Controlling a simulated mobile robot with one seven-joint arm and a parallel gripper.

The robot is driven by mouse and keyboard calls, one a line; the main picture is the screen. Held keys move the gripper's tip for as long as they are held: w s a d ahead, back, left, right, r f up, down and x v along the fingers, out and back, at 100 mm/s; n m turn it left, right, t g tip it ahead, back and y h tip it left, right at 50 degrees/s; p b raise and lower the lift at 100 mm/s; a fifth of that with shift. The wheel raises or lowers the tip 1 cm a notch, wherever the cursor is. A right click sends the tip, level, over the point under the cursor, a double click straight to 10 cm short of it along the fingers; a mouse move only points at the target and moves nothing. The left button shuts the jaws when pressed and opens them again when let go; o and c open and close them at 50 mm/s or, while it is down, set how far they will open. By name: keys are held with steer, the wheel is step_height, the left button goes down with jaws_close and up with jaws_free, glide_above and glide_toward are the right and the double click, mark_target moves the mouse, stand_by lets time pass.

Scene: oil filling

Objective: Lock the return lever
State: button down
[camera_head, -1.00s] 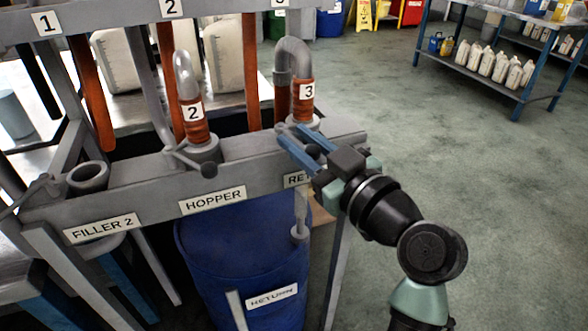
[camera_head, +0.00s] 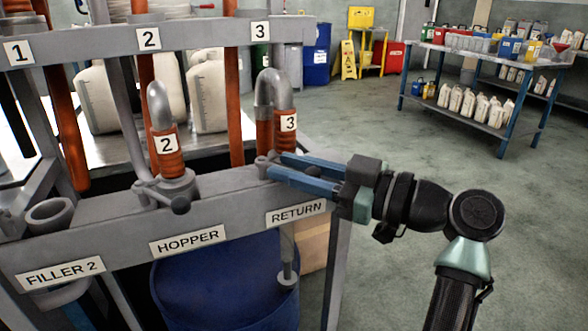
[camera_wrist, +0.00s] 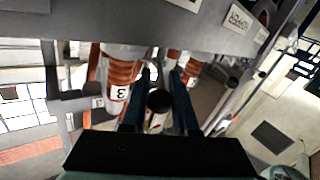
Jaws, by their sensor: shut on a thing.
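The return fitting is at the right end of the grey beam, above the RETURN label (camera_head: 296,213). The bent pipe with orange hose marked 3 (camera_head: 285,125) stands in it. My gripper (camera_head: 275,163) is level along the beam, its blue fingers reaching left to the base of this pipe. In the wrist view, the dark round knob of the return lever (camera_wrist: 160,100) sits between the two fingers, and the gripper is shut on it. The fingers hide most of the lever in the head view. Whether it is locked cannot be told.
The hopper fitting with pipe 2 (camera_head: 164,143) and its own knobbed lever (camera_head: 180,205) stands left on the beam. An open filler cup (camera_head: 49,213) is farther left. A blue barrel (camera_head: 215,285) stands below. The floor to the right is clear up to a shelf table (camera_head: 470,119).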

steer(key=c, duration=0.7)
jaws_free()
steer(key=shift+w+f, duration=0.1)
steer(key=shift+w, duration=0.05)
steer(key=p+v, duration=0.2)
steer(key=v, duration=1.1)
steer(key=shift+a, duration=0.1)
